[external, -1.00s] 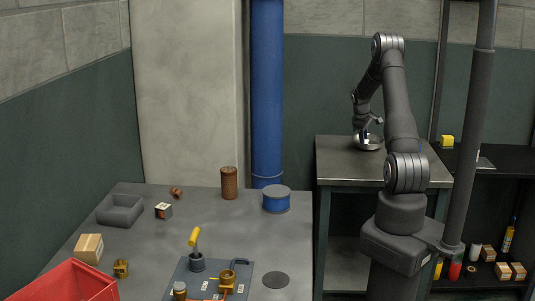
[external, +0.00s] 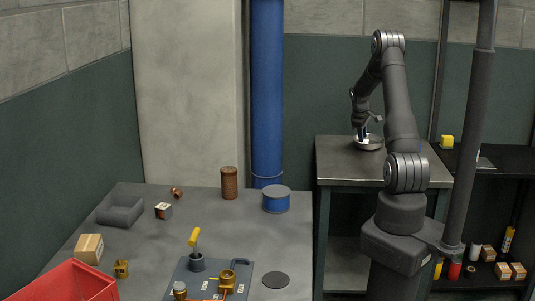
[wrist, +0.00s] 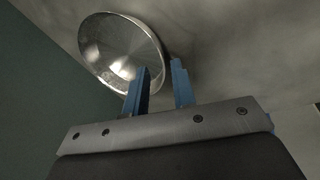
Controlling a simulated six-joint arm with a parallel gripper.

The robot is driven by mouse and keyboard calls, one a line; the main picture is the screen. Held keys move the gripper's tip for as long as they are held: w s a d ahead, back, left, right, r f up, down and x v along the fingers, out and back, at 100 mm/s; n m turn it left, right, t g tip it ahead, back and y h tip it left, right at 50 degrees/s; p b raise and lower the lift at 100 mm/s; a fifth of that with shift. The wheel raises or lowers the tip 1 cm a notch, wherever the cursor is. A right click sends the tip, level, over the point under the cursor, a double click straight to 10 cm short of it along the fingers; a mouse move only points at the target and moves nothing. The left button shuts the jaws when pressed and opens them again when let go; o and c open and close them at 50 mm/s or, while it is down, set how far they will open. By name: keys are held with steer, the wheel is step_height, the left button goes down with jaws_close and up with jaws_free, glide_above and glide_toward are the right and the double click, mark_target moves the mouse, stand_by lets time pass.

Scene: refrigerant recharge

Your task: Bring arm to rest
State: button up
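A shiny metal bowl (external: 371,146) sits on the dark metal bench (external: 395,172) to the right of the main table. It also shows in the wrist view, where its hollow inside (wrist: 112,42) fills the upper left. My gripper (external: 362,134) points down at the bowl in the external view. In the wrist view, the two blue fingers of my gripper (wrist: 160,76) are apart. The left finger overlaps the bowl's rim and the right finger shows just outside it. I see nothing clamped between them; contact with the bowl cannot be told.
The grey table (external: 150,235) holds a red bin (external: 70,283), a copper coil (external: 229,183), a blue spool (external: 276,199), a cardboard box (external: 89,248) and a yellow-handled tool (external: 194,237). A blue pipe (external: 267,90) stands behind. A dark shelf (external: 490,160) with small items is at right.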

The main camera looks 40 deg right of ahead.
steer(key=w+v, duration=0.1)
steer(key=v, duration=0.6)
steer(key=x, duration=0.7)
steer(key=s+x, duration=0.1)
steer(key=x, duration=0.3)
steer(key=shift+d+f, duration=0.1)
steer(key=shift+f, duration=0.3)
steer(key=r, duration=0.5)
steer(key=shift+s+d, duration=0.15)
steer(key=shift+s, duration=0.05)
steer(key=s+d+r, duration=0.3)
steer(key=s+r, duration=0.4)
steer(key=s, duration=0.4)
step_height(320, 180, up, 7)
steer(key=w+a+n, duration=0.1)
steer(key=w+a, duration=0.4)
steer(key=a, duration=0.4)
steer(key=w+a+n+t, duration=0.1)
steer(key=w+a, duration=0.3)
steer(key=a, duration=0.4)
steer(key=w+a+n, duration=0.2)
steer(key=w+a, duration=0.3)
steer(key=a, duration=0.4)
steer(key=shift+w+a+r+n+y, duration=0.25)
steer(key=shift+w+a+n+y, duration=0.05)
steer(key=shift+w, duration=0.05)
